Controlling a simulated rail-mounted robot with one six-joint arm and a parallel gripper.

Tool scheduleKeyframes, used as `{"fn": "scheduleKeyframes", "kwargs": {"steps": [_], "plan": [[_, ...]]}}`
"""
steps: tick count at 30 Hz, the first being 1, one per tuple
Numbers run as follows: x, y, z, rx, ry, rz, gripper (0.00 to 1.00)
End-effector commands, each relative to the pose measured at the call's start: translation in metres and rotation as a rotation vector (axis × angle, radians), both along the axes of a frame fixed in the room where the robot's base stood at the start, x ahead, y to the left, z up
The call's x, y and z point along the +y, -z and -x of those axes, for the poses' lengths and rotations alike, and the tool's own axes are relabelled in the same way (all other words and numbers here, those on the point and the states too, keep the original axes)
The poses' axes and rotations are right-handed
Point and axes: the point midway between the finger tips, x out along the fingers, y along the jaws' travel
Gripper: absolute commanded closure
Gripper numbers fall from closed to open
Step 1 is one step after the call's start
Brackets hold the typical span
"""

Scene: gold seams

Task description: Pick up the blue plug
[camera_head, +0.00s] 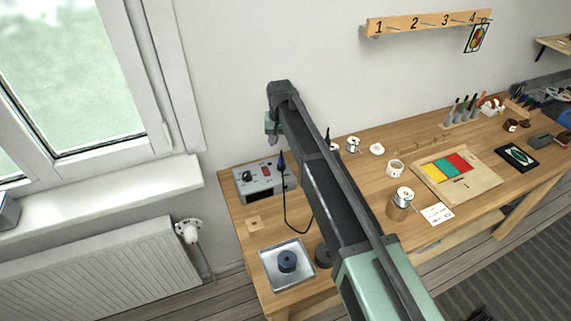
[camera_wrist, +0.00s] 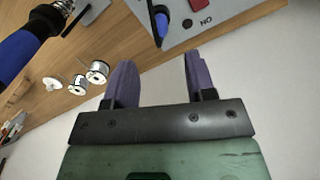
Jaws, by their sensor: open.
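The blue plug (camera_wrist: 160,26) sits at the front panel of the grey control box in the wrist view, beyond the gap between my fingers and apart from them. In the head view a small dark blue shape (camera_head: 281,161) shows at the right part of the grey box (camera_head: 262,184), with a black cord running down from it. I cannot tell there how much of it is the plug. My gripper (camera_wrist: 158,65) is open and empty, with two purple-grey fingers. In the head view my gripper (camera_head: 271,132) hangs above and behind the box.
A blue-handled tool (camera_wrist: 28,42) is close at the upper left of the wrist view. Wire spools (camera_wrist: 97,72) lie on the bench. A metal tray (camera_head: 268,271) holding a dark round piece stands in front of the box. A metal can (camera_head: 400,205) stands to the right.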

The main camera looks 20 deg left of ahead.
Motion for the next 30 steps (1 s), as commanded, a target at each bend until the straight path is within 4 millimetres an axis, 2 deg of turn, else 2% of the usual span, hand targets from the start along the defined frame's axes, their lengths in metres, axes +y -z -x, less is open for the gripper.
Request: {"fn": "scheduleKeyframes", "kwargs": {"steps": [1,3,10,18,26,30], "plan": [[0.000,0.023,0.000,0.000,0.000,0.000,0.50],[0.000,0.036,0.000,0.000,0.000,0.000,0.50],[0.000,0.040,0.000,0.000,0.000,0.000,0.50],[0.002,0.089,0.000,0.000,0.000,0.000,0.50],[0.002,0.087,0.000,0.000,0.000,0.000,0.50],[0.002,0.087,0.000,0.000,0.000,0.000,0.71]]}}
